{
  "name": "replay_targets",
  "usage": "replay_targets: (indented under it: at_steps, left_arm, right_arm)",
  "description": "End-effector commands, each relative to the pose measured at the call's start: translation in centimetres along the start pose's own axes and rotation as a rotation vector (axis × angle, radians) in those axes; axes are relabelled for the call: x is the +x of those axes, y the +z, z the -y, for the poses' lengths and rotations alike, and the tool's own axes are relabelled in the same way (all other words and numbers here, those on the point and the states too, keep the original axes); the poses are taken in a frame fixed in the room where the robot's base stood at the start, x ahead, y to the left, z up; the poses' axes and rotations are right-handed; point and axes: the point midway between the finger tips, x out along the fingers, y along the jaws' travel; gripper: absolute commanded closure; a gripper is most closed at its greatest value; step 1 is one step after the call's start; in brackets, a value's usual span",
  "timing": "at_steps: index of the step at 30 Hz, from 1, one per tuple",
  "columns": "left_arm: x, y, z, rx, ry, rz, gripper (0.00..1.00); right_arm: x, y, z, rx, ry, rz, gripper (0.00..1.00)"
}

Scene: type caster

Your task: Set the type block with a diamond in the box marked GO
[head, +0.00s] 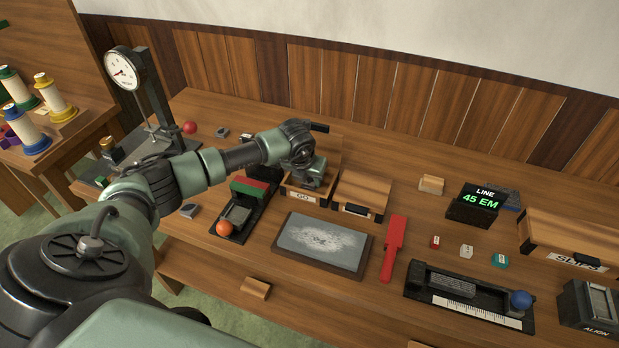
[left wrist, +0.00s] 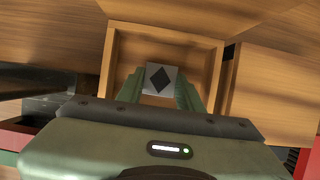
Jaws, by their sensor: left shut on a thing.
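The type block with a black diamond on its pale top face (left wrist: 161,79) shows in the left wrist view between the fingers of my left gripper (left wrist: 160,92). The gripper is shut on it. The block is over or inside an open wooden box (left wrist: 117,50); I cannot tell whether it touches the floor of the box. In the head view the box marked GO (head: 301,195) stands at the middle of the bench, with my left gripper (head: 308,180) over it. The block is hidden there by my gripper. My right gripper is not in view.
A closed wooden box (head: 362,191) stands right beside the GO box. A black tray with a red and green piece (head: 250,187) is on its left. A grey stone slab (head: 322,243) lies in front. A dial gauge (head: 122,70) stands at the back left.

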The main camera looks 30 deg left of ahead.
Motion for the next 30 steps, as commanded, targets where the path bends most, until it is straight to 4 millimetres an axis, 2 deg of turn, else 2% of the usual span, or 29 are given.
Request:
replay_targets:
  at_steps: [1,3,12,15,17,20,30]
  left_arm:
    - [0.2,-0.1,0.0,0.000,0.000,0.000,0.61]
    - [0.1,0.0,0.0,0.000,0.000,0.000,0.42]
    - [0.0,0.0,0.0,0.000,0.000,0.000,0.42]
    - [-0.4,0.2,0.0,0.000,0.000,0.000,0.42]
    - [-0.7,0.1,0.0,0.001,-0.001,0.002,0.42]
    - [-2.2,0.2,-0.1,0.001,-0.001,0.004,0.42]
    - [-9.4,0.1,0.0,0.002,0.000,0.005,0.42]
  right_arm:
    - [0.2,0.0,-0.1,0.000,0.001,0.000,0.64]
    - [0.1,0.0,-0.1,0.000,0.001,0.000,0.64]
    - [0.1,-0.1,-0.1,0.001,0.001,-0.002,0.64]
    - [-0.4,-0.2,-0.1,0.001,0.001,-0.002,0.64]
    - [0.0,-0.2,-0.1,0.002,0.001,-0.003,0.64]
    - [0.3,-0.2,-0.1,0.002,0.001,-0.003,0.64]
    - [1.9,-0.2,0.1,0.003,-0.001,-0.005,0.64]
